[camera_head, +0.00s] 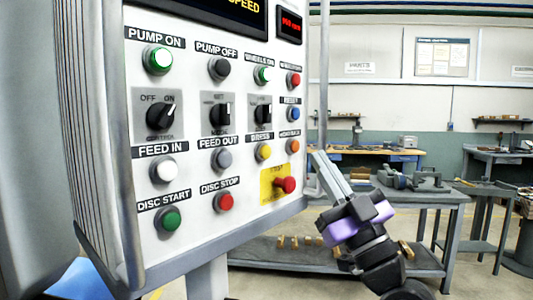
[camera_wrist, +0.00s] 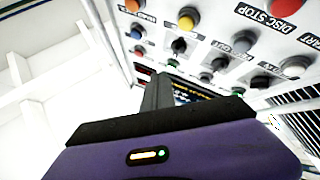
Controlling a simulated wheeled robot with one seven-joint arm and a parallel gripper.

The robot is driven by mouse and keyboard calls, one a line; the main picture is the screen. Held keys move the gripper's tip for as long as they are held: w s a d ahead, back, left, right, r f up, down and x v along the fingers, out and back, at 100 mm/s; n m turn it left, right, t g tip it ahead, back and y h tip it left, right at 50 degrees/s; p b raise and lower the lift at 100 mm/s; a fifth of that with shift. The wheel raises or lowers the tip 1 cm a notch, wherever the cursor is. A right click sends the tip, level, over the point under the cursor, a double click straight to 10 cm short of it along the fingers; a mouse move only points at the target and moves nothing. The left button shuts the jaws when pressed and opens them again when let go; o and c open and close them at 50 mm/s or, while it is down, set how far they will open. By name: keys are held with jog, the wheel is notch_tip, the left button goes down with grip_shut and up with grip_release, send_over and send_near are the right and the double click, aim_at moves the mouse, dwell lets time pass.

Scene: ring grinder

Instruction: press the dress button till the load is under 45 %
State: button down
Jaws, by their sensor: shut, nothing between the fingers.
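The dress button (camera_head: 263,152) is a yellow round button under a "DRESS" label on the grey control panel (camera_head: 190,190). It also shows near the top of the wrist view (camera_wrist: 187,19). My gripper (camera_head: 321,157) is shut and empty, to the right of the panel's right edge in the head view, apart from the yellow button. In the wrist view its shut fingers (camera_wrist: 158,92) point up toward the panel. A small red-lit display (camera_head: 290,24) is at the panel's top right; its reading is too small to make out.
An orange button (camera_head: 293,146) and a blue button (camera_head: 293,113) sit right of the dress button. A red emergency stop (camera_head: 285,185) on a yellow plate juts out below it. A workbench (camera_head: 430,195) stands behind my gripper.

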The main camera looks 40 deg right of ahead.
aim_at(265, 152)
jog(key=shift+w, duration=0.1)
jog(key=w, duration=0.8)
jog(key=shift+w+a+p, duration=0.3)
jog(key=shift+a+p, duration=0.05)
jog(key=shift+w, duration=0.1)
dwell(1.7)
jog(key=shift+w, duration=0.3)
jog(key=shift+w+a+b, duration=0.1)
jog(key=shift+w+b, duration=0.35)
jog(key=shift+w, duration=0.05)
dwell(0.8)
jog(key=shift+s, duration=0.9)
jog(key=shift+s, duration=0.1)
